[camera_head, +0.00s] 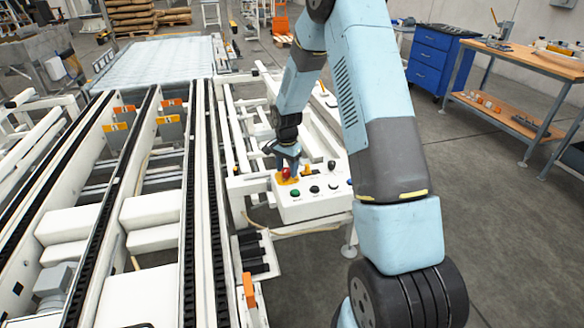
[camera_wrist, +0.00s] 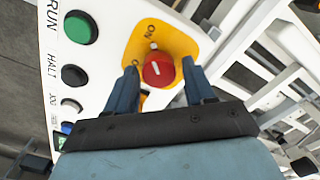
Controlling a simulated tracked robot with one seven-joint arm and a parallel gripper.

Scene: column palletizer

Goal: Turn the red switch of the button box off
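The button box (camera_head: 311,201) is white and stands beside the conveyor frame in the head view. Its red switch (camera_wrist: 158,70) is a round knob with a short white mark, on a yellow plate (camera_wrist: 190,37) with "ON" printed above the knob. In the head view the red switch (camera_head: 286,172) shows just below my gripper (camera_head: 288,163). In the wrist view my gripper (camera_wrist: 160,64) is open, with one blue finger on each side of the knob and small gaps visible. Whether the fingertips reach down beside the knob is unclear. The plate's lower part is hidden by my gripper.
A green button (camera_wrist: 80,28), a black button (camera_wrist: 74,75) marked HALT and more buttons line the box's left side in the wrist view. White frame rails (camera_head: 240,187) surround the box. A workbench (camera_head: 520,62) stands far right; the floor between is clear.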

